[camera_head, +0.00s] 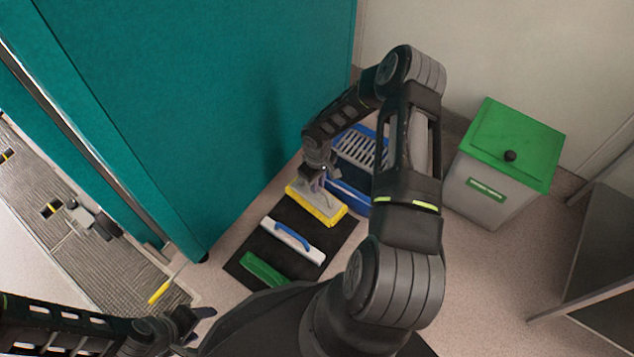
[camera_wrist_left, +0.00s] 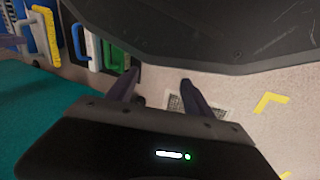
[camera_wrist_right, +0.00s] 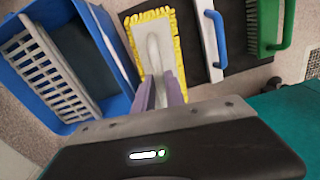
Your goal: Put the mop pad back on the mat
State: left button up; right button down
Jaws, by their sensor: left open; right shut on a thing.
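The mop pad (camera_head: 318,205) is yellow-fringed with a grey top piece and handle. My right gripper (camera_head: 318,174) is shut on that handle, seen close up in the right wrist view (camera_wrist_right: 162,90). The pad is at the far end of the black mat (camera_head: 288,215), beside the blue bucket. I cannot tell whether it touches the mat or is slightly above it. My left gripper (camera_head: 202,322) is open and empty, low at the left, away from the mat. The pad also shows at the upper left of the left wrist view (camera_wrist_left: 46,36).
A white tool with a blue handle (camera_head: 293,240) and a green brush (camera_head: 263,271) lie on the mat. The blue bucket (camera_head: 349,196) with a grey wringer stands beyond it. A green-lidded bin (camera_head: 485,195) is right. A teal cabinet (camera_head: 200,110) borders the left.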

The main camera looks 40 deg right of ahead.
aim_at(317, 196)
jog(key=shift+f+b, duration=3.8)
jog(key=shift+f, duration=1.25)
jog(key=c, duration=1.3)
grip_release()
jog(key=shift+r, duration=0.1)
notch_tip(317, 196, up, 8)
jog(key=p, duration=0.3)
jog(key=shift+p, duration=0.3)
jog(key=shift+f, duration=0.2)
jog(key=shift+w, duration=0.1)
